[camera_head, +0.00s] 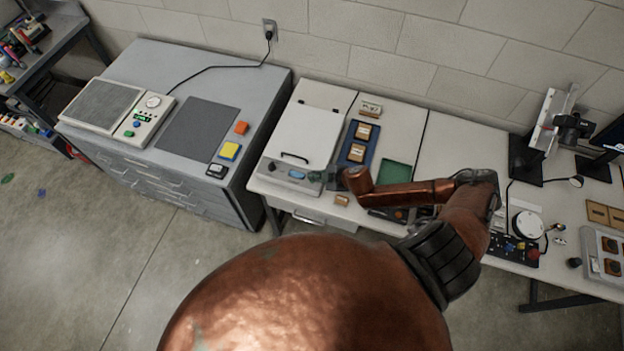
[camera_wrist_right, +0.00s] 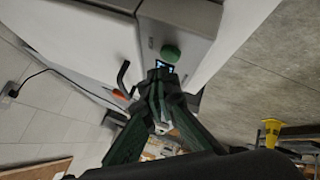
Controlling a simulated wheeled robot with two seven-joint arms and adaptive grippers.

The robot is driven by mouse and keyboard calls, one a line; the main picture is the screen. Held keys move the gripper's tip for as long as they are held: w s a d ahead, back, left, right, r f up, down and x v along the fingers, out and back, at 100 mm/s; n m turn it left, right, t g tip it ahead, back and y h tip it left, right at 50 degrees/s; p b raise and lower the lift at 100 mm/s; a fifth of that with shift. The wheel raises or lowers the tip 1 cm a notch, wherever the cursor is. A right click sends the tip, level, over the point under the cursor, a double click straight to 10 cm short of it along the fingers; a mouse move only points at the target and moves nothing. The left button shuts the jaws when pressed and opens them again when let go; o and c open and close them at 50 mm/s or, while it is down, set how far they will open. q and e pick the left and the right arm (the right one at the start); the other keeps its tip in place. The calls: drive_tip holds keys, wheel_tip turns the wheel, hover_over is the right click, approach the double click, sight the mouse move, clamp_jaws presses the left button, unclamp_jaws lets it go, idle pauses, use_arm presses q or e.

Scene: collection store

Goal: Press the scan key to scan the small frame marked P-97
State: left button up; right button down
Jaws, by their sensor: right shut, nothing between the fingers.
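The scanner with a white lid (camera_head: 303,133) stands on the left part of the white table, and its lid looks closed. Its grey front panel carries a small lit blue display (camera_head: 297,174). A round green key (camera_wrist_right: 170,53) shows on the panel in the right wrist view. My right gripper (camera_head: 324,177), with dark green fingers, is shut and empty near the panel's right end. In the wrist view its fingertips (camera_wrist_right: 160,80) overlap the display, just short of the green key; contact cannot be told. No marking P-97 is readable. My left gripper is out of view.
Small brown frames (camera_head: 363,132) lie in a blue tray right of the scanner, beside a green mat (camera_head: 395,173). A small brown block (camera_head: 342,200) lies at the table's front edge. A grey cabinet (camera_head: 262,90) with a scale stands left.

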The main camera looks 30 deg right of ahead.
drive_tip(key=shift+f, duration=0.1)
drive_tip(key=shift+f, duration=0.35)
